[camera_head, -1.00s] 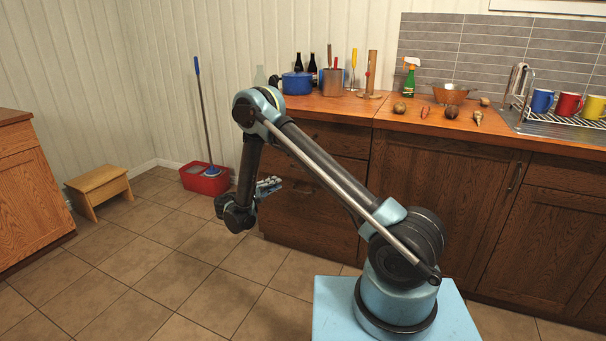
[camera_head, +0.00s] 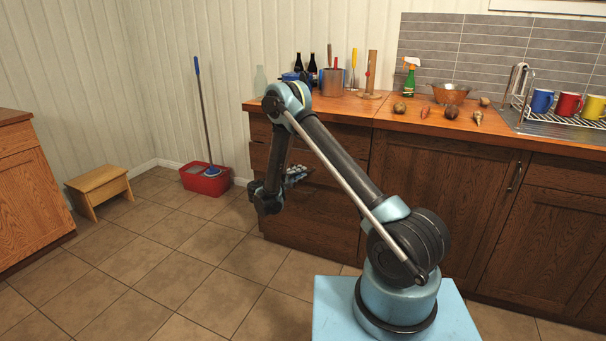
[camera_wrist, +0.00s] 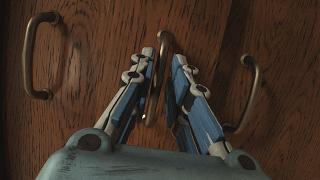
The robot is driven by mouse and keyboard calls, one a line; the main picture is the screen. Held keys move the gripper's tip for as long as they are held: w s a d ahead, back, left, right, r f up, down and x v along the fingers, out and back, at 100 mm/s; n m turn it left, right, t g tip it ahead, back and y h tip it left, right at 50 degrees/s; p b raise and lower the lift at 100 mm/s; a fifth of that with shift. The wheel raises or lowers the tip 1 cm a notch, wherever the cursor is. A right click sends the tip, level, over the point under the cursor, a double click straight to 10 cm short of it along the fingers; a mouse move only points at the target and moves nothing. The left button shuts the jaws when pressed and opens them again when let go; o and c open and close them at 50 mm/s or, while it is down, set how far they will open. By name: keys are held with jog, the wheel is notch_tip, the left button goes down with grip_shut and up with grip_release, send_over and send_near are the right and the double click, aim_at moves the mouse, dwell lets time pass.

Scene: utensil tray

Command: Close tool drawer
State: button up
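The wooden drawer fronts (camera_head: 335,139) are in the left part of the counter in the head view, partly hidden behind my arm. The wrist view shows three curved brass handles on brown wood: a left handle (camera_wrist: 29,58), a middle handle (camera_wrist: 152,108) and a right handle (camera_wrist: 251,95). My gripper (camera_wrist: 163,57) has its fingers apart, one on each side of the middle handle, with no clear grip on it. In the head view my gripper (camera_head: 298,174) is close to the drawer fronts. Whether a drawer stands out is not clear.
The wooden countertop (camera_head: 340,106) above holds a pot, bottles, a spray bottle and vegetables. A red bucket (camera_head: 205,181) with a mop and a wooden stool (camera_head: 98,188) stand at the left. The tiled floor (camera_head: 180,262) between is clear.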

jog(key=shift+x, duration=0.95)
grip_shut()
jog(key=shift+a, duration=0.15)
